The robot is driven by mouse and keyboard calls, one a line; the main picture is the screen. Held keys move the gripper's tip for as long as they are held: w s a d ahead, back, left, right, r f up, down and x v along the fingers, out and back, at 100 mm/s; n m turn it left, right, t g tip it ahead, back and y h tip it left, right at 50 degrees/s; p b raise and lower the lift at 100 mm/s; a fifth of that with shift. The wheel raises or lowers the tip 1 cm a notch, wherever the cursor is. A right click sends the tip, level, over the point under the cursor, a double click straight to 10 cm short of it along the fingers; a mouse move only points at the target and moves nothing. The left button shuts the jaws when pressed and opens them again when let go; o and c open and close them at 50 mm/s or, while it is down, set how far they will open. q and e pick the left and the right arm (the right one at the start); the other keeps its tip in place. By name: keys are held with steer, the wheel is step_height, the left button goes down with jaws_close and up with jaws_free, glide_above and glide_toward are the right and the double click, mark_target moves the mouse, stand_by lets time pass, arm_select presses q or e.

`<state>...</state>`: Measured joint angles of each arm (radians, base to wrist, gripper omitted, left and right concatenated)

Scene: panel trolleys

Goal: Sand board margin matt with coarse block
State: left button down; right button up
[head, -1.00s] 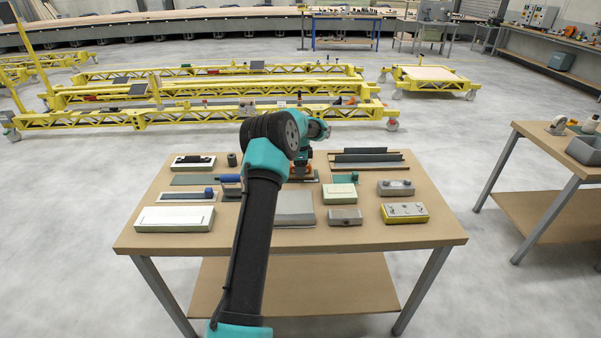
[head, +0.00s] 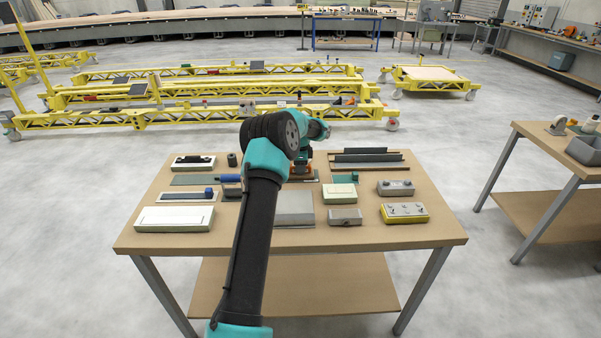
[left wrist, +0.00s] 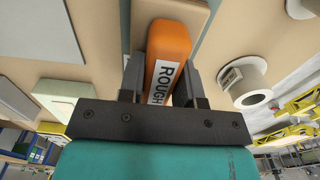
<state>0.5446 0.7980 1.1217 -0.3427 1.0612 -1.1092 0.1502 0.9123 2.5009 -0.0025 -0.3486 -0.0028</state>
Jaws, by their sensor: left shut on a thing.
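An orange block (left wrist: 169,48) with a white label reading ROUGH stands between the fingers of my left gripper (left wrist: 163,80) in the left wrist view. The gripper is shut on it. Under or behind the block lies a tan board (left wrist: 200,14) with a grey-green strip along its side; whether the block touches it I cannot tell. In the head view my left gripper (head: 303,166) is over the back middle of the table, partly hidden by my arm, with a little of the orange block showing low down. My right gripper is not in view.
The table (head: 400,233) carries a long white-topped block (head: 174,219), a grey plate (head: 294,206), a green-and-white block (head: 341,193), a yellow-based block (head: 404,212) and dark strips (head: 365,157). A dark cylinder (head: 231,159) stands at the back left. Yellow trolleys (head: 200,115) stand behind.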

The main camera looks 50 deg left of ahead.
arm_select(q)
steer(key=shift+r, duration=0.2)
steer(key=shift+r, duration=1.8)
